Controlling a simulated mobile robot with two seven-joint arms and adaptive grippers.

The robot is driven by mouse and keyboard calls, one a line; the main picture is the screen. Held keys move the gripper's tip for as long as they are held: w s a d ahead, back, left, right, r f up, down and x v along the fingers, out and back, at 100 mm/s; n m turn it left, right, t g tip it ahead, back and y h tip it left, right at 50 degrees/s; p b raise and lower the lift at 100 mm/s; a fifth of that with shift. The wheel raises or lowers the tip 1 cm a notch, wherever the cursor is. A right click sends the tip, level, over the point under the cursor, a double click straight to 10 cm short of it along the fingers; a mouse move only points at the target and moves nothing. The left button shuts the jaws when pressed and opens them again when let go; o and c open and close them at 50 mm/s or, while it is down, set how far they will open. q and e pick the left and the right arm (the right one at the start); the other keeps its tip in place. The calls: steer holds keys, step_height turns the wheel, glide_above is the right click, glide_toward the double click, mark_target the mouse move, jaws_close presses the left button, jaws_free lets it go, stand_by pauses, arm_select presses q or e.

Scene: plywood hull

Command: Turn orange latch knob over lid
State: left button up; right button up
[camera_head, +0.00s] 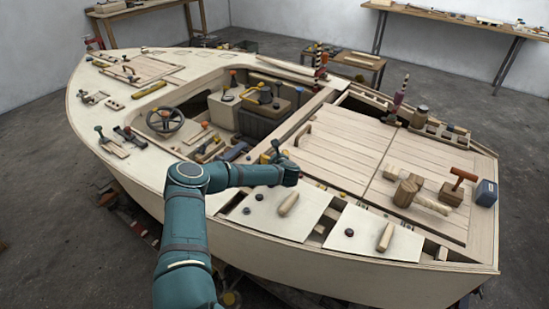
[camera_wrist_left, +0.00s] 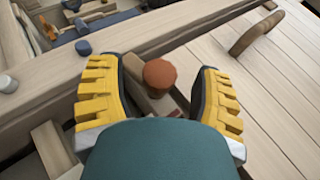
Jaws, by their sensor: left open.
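The orange latch knob (camera_wrist_left: 160,74) is a round rust-orange cap on a small wooden latch piece (camera_wrist_left: 158,101) in the left wrist view. My left gripper (camera_wrist_left: 164,77) is open, with one yellow-padded finger on each side of the knob; I cannot tell whether either touches it. In the head view my left gripper (camera_head: 277,154) is over the boat's middle, by the edge of the planked lid (camera_head: 345,135), and hides the knob. The lid with its curved wooden handle (camera_wrist_left: 255,33) lies to the right in the wrist view. My right gripper is not in view.
A steering wheel (camera_head: 165,120) and seat box (camera_head: 268,113) lie left of the planked deck. Wooden blocks, a T-handled tool (camera_head: 458,182) and a blue box (camera_head: 486,192) stand on the right deck. Pale hatch panels (camera_head: 375,234) with wooden grips lie at the near side.

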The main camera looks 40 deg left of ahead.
arm_select(q)
jaws_close()
